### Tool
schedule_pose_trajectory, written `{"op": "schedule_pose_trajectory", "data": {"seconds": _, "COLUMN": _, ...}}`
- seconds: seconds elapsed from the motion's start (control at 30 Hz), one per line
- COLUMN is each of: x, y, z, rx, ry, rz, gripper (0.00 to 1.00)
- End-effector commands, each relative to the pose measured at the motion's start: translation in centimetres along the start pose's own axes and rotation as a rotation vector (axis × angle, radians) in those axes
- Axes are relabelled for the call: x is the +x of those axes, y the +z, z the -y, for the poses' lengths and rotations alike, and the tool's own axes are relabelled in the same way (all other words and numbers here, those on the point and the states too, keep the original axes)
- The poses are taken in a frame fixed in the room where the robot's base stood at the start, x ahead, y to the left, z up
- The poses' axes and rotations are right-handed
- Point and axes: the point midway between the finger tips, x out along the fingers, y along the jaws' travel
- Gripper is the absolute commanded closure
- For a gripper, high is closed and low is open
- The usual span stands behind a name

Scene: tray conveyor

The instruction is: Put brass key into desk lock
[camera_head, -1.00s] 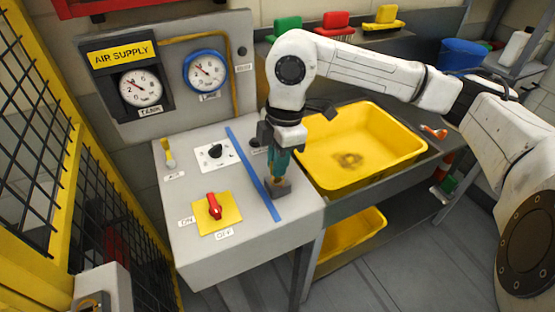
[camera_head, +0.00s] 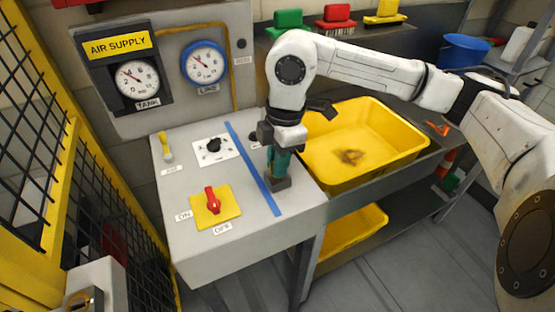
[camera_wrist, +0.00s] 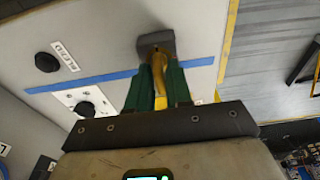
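My gripper (camera_head: 278,170) points down over the desk's right part, with green fingers. In the wrist view its fingers (camera_wrist: 157,85) close on both sides of the brass key (camera_wrist: 159,72). The key's far end meets the dark grey lock block (camera_wrist: 156,45); how deep it sits in the lock I cannot tell. In the head view the lock block (camera_head: 278,184) sits right below the fingertips, right of the blue strip, and the key is hidden by the fingers.
The desk top (camera_head: 240,245) carries a red switch on a yellow plate (camera_head: 213,202), a black knob (camera_head: 213,145), a yellow-handled lever (camera_head: 164,147) and a blue strip (camera_head: 252,167). A yellow bin (camera_head: 400,140) stands close on the right. Gauges (camera_head: 138,78) stand behind.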

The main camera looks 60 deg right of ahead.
Motion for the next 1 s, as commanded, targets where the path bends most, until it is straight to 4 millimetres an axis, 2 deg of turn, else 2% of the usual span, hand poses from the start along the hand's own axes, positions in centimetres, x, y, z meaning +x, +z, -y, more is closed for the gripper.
{"op": "schedule_pose_trajectory", "data": {"seconds": 0.03, "x": -0.1, "y": 0.0, "z": 0.0, "rx": 0.000, "ry": 0.000, "rz": 0.000, "gripper": 0.75}}
{"op": "schedule_pose_trajectory", "data": {"seconds": 0.23, "x": -0.1, "y": 0.0, "z": 0.0, "rx": 0.000, "ry": 0.000, "rz": 0.000, "gripper": 0.56}}
{"op": "schedule_pose_trajectory", "data": {"seconds": 0.57, "x": -0.5, "y": 0.0, "z": -0.1, "rx": 0.000, "ry": 0.002, "rz": 0.001, "gripper": 0.56}}
{"op": "schedule_pose_trajectory", "data": {"seconds": 0.67, "x": -1.6, "y": 0.1, "z": -0.1, "rx": 0.000, "ry": 0.003, "rz": 0.002, "gripper": 0.56}}
{"op": "schedule_pose_trajectory", "data": {"seconds": 1.0, "x": -8.0, "y": 0.1, "z": -0.1, "rx": 0.001, "ry": 0.004, "rz": 0.003, "gripper": 0.56}}
